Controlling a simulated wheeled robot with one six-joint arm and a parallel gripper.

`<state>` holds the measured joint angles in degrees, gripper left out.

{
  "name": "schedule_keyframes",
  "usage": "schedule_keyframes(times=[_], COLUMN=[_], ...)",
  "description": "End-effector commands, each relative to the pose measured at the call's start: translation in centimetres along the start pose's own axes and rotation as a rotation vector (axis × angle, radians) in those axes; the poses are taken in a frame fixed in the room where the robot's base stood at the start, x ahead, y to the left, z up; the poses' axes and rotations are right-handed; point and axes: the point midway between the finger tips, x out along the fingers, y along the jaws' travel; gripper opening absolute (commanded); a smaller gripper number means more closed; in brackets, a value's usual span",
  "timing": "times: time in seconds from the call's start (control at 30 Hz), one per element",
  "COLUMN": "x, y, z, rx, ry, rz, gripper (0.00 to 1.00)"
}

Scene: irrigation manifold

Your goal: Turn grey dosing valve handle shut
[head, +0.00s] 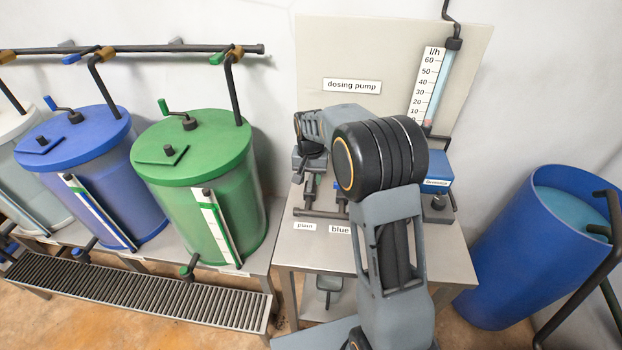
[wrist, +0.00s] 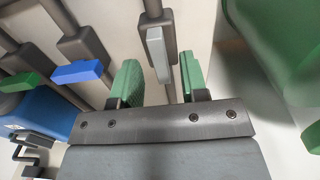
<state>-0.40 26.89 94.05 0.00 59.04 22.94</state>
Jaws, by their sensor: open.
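The grey dosing valve handle (wrist: 157,54) shows in the wrist view as a short light-grey bar on a dark valve body, lying roughly along its pipe. My gripper (wrist: 160,75) is open, with one green-padded finger on each side of the grey handle. Whether the fingers are at the handle's depth is hard to tell. In the head view my arm hides the grey handle.
A blue handle (wrist: 77,72) and a green handle (wrist: 20,82) sit on the pipes to the left, each across its pipe. A large green shape (wrist: 270,40) is close on the right. The head view shows a blue tank (head: 80,165), a green tank (head: 205,190) and a blue barrel (head: 525,250).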

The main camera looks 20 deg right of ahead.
Motion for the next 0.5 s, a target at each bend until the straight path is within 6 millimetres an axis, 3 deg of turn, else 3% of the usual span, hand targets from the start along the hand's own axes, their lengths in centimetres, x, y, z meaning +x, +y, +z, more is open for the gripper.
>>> schedule_keyframes(times=[0.2, 0.5], x=[1.18, 1.33], y=[0.00, -0.02], z=[0.05, 0.05], rx=[0.000, -0.001], ry=[0.000, 0.000], rz=[0.000, 0.000], gripper=[0.40, 0.40])
